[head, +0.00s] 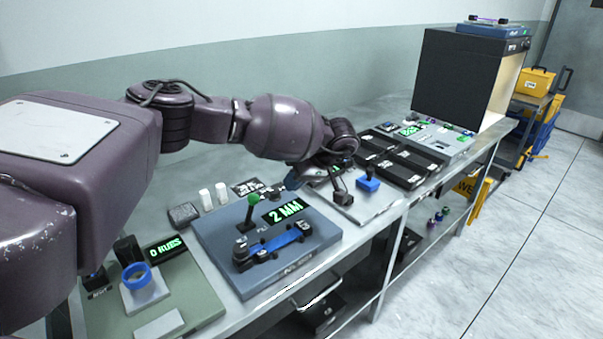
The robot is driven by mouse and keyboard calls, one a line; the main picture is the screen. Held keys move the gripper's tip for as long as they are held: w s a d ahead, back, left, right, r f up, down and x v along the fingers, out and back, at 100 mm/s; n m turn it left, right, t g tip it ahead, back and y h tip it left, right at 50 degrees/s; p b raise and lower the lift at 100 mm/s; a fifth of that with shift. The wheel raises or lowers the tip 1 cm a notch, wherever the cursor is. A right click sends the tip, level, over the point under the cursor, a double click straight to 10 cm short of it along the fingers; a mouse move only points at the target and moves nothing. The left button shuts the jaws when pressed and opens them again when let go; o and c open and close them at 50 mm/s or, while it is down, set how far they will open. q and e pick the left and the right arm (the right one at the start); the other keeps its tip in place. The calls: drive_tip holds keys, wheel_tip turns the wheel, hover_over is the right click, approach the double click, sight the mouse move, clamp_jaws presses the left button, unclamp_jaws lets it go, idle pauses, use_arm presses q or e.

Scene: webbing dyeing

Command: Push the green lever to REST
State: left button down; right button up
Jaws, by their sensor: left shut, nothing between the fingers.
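The green lever (253,201), a green ball on a dark stem, stands near the back of a blue-grey unit (300,270). The unit's display (285,211) reads "2 MM" in green. A blue strip (283,240) lies across the unit's front between dark clamps. I cannot make out a REST mark at the lever. My left gripper (292,181) is shut and empty. It is to the right of the green lever and behind the unit's display, apart from the lever. The wrist hides part of the bench behind it. My right gripper is out of view.
To the left is a green unit (190,300) with a blue ring (137,275) and a "0 KUBS"-like display. White bottles (206,199) and a grey block (183,215) stand behind. To the right are a blue-knobbed plate (368,185), black trays (405,169) and a dark cabinet (455,80).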

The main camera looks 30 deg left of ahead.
sight(249, 210)
use_arm(q)
drive_tip(key=x, duration=0.3)
drive_tip(key=shift+s+a+f, duration=0.1)
drive_tip(key=shift+f, duration=0.05)
drive_tip(key=s, duration=0.1)
drive_tip(key=s+a, duration=0.1)
drive_tip(key=s+a+p, duration=0.1)
drive_tip(key=shift+a+r, duration=0.1)
drive_tip(key=shift+r, duration=0.15)
drive_tip(key=shift+s+a+f, duration=0.1)
drive_tip(key=shift+s, duration=0.05)
